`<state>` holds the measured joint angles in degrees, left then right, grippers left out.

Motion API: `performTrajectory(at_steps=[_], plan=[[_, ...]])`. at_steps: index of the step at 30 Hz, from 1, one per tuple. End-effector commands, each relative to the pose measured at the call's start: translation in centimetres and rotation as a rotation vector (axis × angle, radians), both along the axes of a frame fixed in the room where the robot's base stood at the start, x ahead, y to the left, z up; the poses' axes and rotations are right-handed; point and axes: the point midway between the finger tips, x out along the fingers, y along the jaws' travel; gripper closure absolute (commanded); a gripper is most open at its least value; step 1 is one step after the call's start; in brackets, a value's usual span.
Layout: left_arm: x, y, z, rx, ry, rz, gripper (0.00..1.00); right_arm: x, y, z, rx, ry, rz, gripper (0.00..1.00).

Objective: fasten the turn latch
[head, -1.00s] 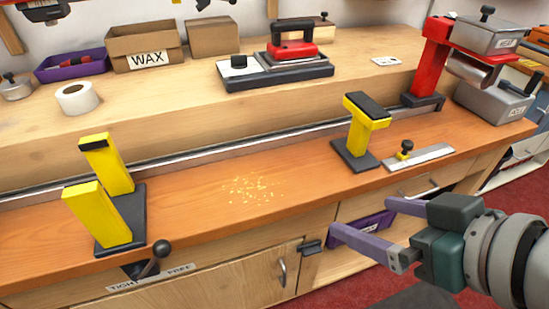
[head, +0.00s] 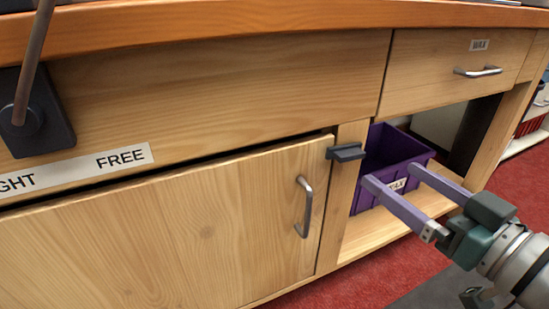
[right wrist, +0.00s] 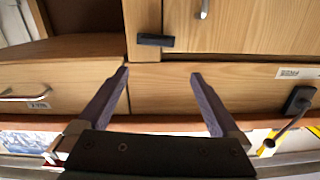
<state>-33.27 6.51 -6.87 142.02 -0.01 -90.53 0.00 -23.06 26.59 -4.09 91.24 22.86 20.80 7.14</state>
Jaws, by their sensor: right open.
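The turn latch (head: 346,152) is a small dark bar lying level on the wooden post right of the cabinet door (head: 230,225). Its left end reaches the door's top right edge. It also shows in the right wrist view (right wrist: 155,40), which is upside down. The door has a grey handle (head: 304,207) and a dark gap along its top; I cannot tell whether it is fully shut. My right gripper (head: 390,174) is open and empty, right of the latch and apart from it. In the right wrist view, the latch shows beyond its fingertips (right wrist: 160,73). My left gripper is out of view.
A purple bin (head: 376,150) stands in the open shelf behind my right fingers. A drawer (head: 445,70) labelled WAX is above it. A dark lever (head: 28,90) sits at the left by a strip (head: 75,172) reading FREE. Red carpet (head: 340,285) lies below.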

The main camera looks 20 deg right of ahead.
Motion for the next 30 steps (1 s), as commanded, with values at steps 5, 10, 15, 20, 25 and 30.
performTrajectory(at_steps=[5, 10, 15, 20, 25, 30], plan=[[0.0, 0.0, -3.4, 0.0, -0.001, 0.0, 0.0, 0.1, -0.9, -2.7, 0.003, -0.047, -0.012, 0.0], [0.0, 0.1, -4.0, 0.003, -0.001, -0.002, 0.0, 1.4, -0.9, -2.6, 0.005, -0.058, -0.014, 0.0], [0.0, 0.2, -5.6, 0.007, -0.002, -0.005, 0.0, 4.5, -0.6, -2.8, 0.004, -0.059, -0.014, 0.0], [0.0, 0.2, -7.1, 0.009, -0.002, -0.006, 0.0, 7.5, -0.4, -2.7, 0.004, -0.058, -0.014, 0.0], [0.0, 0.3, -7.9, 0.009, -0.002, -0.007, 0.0, 9.4, -0.2, -2.7, 0.004, -0.053, -0.013, 0.0], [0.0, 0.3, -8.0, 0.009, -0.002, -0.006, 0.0, 9.9, -0.2, -2.5, 0.004, -0.051, -0.013, 0.0]])
